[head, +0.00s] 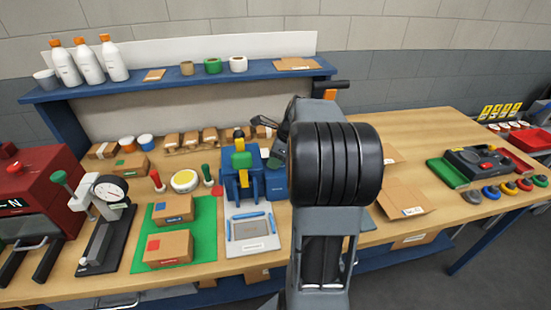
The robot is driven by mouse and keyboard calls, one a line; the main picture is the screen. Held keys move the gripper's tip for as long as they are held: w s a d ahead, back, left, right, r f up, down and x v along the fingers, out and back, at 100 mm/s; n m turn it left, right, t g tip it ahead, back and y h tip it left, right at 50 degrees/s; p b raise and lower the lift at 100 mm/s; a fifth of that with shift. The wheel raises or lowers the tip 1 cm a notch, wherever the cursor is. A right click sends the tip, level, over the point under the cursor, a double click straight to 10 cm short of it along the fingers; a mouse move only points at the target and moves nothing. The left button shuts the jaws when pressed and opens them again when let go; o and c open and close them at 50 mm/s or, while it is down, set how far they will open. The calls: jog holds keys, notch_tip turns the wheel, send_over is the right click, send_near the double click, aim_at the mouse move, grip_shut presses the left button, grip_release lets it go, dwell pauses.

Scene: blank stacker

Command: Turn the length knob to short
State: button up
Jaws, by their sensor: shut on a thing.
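My gripper (277,140) is partly in view behind my own arm, at the right side of the blue machine (230,185). It is shut on a small part there, which seems to be the length knob; the fingers and my arm hide it, so its setting cannot be read. The blue machine has a green part (241,160) on its upper front and a pale tray with blue rails (252,228) before it.
A green mat (158,250) with small cartons lies left of the machine. A dial gauge stand (108,192) and a red machine (42,190) stand further left. Flat cardboard (403,195) lies right of my arm. A blue shelf (180,83) runs behind.

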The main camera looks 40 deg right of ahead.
jog(key=shift+r+n+p, duration=0.1)
jog(key=shift+n+p, duration=0.3)
jog(key=shift+w+r+n+g+y+p, duration=0.1)
jog(key=shift+n+g+y+p, duration=0.25)
jog(key=shift+n+p, duration=0.65)
jog(key=n+g+p, duration=0.1)
jog(key=n+p, duration=0.1)
jog(key=n, duration=0.1)
jog(key=shift+w+d+n+y, duration=0.1)
jog(key=shift+n+y, duration=0.2)
jog(key=shift+y, duration=0.05)
jog(key=n+g+p, duration=0.1)
jog(key=n+p, duration=0.1)
jog(key=n, duration=0.1)
jog(key=shift+w+g, duration=0.1)
jog(key=shift+g, duration=0.25)
jog(key=shift+n+g+p, duration=0.6)
jog(key=shift+n+p, duration=0.2)
jog(key=shift+n, duration=1)
jog(key=shift+f+n, duration=0.2)
jog(key=shift+n, duration=0.1)
jog(key=o, duration=0.9)
